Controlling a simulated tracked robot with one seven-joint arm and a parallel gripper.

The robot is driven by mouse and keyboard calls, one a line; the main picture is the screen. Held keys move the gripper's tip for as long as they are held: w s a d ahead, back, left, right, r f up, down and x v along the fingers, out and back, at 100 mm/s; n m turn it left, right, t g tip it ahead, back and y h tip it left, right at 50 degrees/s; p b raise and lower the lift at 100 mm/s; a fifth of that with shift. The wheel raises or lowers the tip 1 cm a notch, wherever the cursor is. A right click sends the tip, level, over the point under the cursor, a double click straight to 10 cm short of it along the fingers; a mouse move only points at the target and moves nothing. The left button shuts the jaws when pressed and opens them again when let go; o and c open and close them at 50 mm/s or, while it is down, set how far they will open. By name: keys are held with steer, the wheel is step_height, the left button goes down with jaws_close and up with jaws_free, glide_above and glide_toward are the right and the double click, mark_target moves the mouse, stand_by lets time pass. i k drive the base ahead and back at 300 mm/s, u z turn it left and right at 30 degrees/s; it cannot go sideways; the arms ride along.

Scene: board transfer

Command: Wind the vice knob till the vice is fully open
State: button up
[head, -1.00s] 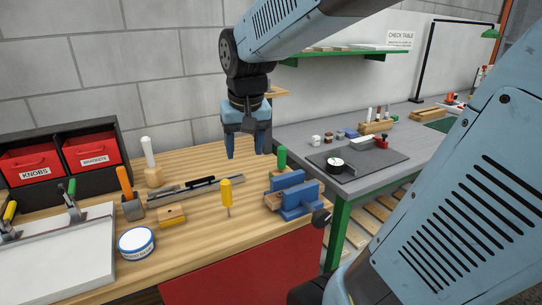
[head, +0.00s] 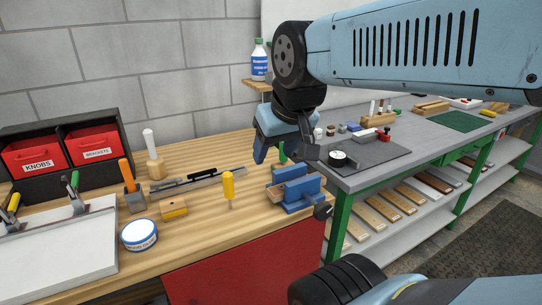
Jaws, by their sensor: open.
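The blue vice (head: 294,189) sits at the front right corner of the wooden bench. Its dark round knob (head: 322,211) sticks out over the bench's front right edge. The gap between the jaws is hard to judge from here. My gripper (head: 283,155) is above and behind the vice, tilted, with its fingers apart and nothing seen between them. It is clear of the knob. Part of the fingers is turned away from the camera, and a green handle (head: 282,153) shows close by them in the picture.
On the wooden bench (head: 225,215), a yellow-handled screwdriver (head: 228,186) stands left of the vice. A wooden block (head: 173,209), a round tin (head: 139,235) and a white board (head: 60,245) lie further left. A grey table (head: 430,140) stands right, beyond a gap.

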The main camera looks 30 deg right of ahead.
mark_target(322, 211)
steer(key=u, duration=0.9)
steer(key=i, duration=0.1)
steer(key=z, duration=2.65)
steer(key=k, duration=0.8)
steer(key=u, duration=1.65)
